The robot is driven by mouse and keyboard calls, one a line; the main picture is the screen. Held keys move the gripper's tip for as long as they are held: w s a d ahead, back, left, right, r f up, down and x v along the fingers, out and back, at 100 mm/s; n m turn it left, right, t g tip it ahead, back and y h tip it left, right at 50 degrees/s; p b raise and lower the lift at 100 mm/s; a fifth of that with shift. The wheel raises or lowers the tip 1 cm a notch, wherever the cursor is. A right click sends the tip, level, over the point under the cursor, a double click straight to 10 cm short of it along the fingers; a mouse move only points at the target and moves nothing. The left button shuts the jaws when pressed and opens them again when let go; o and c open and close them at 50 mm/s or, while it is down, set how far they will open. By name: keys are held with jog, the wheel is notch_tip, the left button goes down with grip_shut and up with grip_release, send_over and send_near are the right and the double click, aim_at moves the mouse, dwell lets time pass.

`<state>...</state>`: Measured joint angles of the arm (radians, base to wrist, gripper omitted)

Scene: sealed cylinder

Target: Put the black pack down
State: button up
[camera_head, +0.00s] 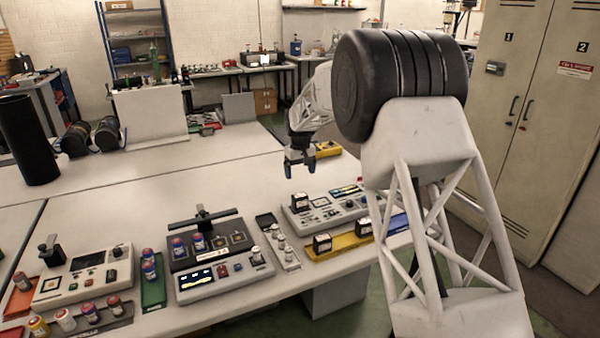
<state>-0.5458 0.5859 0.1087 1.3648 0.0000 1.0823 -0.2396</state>
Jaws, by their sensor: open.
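My gripper (299,170), with blue fingertips, is open and empty. It hangs above the table at the back of the grey-white device on the right (345,212). One black pack with a white label (300,203) stands upright at the left end of this device, below my gripper and apart from it. A second black pack (322,244) and a third black pack (363,229) stand on the yellow tray (345,241) in front of the device. My arm partly hides the right side of the device and tray.
A slotted strip with pale cylinders (284,250) lies left of the yellow tray. A device with a black top (220,268) and another device (84,276) stand further left, with small jars around. A tall black cylinder (28,140) stands far left. The table's middle is clear.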

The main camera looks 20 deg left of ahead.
dwell(0.6)
jog(key=s+d+r+m, duration=0.1)
jog(key=s+d+r, duration=0.55)
jog(key=d, duration=0.45)
jog(key=s+d+r+m+t, duration=0.1)
jog(key=s+d+r+m, duration=0.1)
jog(key=s+d+r, duration=0.75)
jog(key=s+d+r+m, duration=0.1)
jog(key=s+d+r, duration=0.3)
jog(key=d, duration=1)
jog(key=s+d+m+t, duration=0.1)
jog(key=s+d, duration=0.5)
jog(key=s, duration=0.3)
jog(key=s+d+m, duration=0.2)
jog(key=s+d, duration=0.3)
jog(key=s, duration=0.4)
jog(key=s+d+f+m, duration=0.1)
jog(key=s+d+f, duration=0.2)
jog(key=s, duration=0.6)
jog(key=s+d+f+m, duration=0.1)
jog(key=s+d+f, duration=0.2)
jog(key=s, duration=0.7)
jog(key=shift+d+f+t, duration=0.3)
jog(key=shift+d+f, duration=0.1)
jog(key=shift+d, duration=0.4)
